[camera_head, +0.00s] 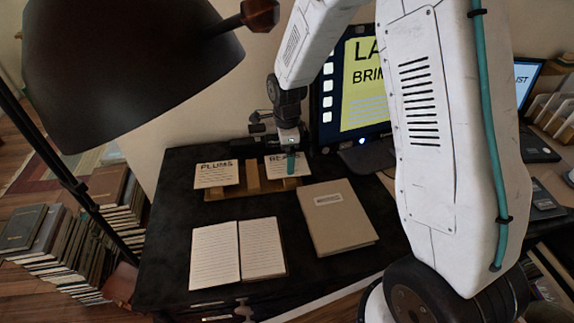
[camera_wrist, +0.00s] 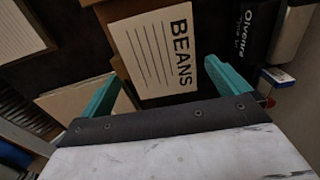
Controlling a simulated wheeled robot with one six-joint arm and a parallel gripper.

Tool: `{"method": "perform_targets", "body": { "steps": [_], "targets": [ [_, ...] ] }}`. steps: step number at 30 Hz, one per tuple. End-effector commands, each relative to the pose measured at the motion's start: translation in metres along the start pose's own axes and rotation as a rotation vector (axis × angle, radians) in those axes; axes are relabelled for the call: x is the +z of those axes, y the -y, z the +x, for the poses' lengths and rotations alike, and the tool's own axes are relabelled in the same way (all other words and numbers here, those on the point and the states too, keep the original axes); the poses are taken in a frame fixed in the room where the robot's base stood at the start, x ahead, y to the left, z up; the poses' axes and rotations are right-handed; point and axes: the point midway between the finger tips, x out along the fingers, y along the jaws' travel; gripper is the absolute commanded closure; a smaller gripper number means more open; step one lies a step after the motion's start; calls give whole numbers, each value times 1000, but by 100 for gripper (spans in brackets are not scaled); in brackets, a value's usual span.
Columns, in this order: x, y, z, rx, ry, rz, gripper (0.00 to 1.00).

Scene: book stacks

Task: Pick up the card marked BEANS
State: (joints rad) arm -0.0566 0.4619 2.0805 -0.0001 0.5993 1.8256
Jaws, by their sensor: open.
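The card marked BEANS (camera_wrist: 155,55) is white with black print and ruled lines. In the wrist view it lies just beyond my gripper (camera_wrist: 160,85), whose two teal fingers are apart with the card's lettered end near the gap between them. In the head view the BEANS card (camera_head: 287,170) leans in a wooden holder (camera_head: 253,187), partly hidden by my gripper (camera_head: 291,160) in front of it. A second card marked PLUMS (camera_head: 216,175) stands at the left end of the same holder. I cannot tell whether a finger touches the card.
An open book (camera_head: 238,253) and a closed tan book (camera_head: 337,217) lie on the dark desk (camera_head: 180,215) in front of the holder. A monitor (camera_head: 358,85) stands at the right behind it. A dark lamp (camera_head: 125,65) hangs at the upper left.

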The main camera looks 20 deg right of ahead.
Motion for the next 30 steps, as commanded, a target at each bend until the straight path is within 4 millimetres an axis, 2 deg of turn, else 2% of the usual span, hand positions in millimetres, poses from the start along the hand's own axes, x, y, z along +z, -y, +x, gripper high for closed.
{"method": "perform_targets", "body": {
  "steps": [1, 5, 13, 16, 17, 30],
  "targets": [
    [0, 0, 9, 3, -1, 0, 0],
    [0, 0, 22, 1, 0, -1, 0],
    [0, 0, 24, 0, 0, -2, 0],
    [0, 0, 24, 0, 0, -2, 28],
    [0, 0, 24, 0, 0, -2, 31],
    [0, 0, 18, -2, 1, -2, 31]
  ]
}}
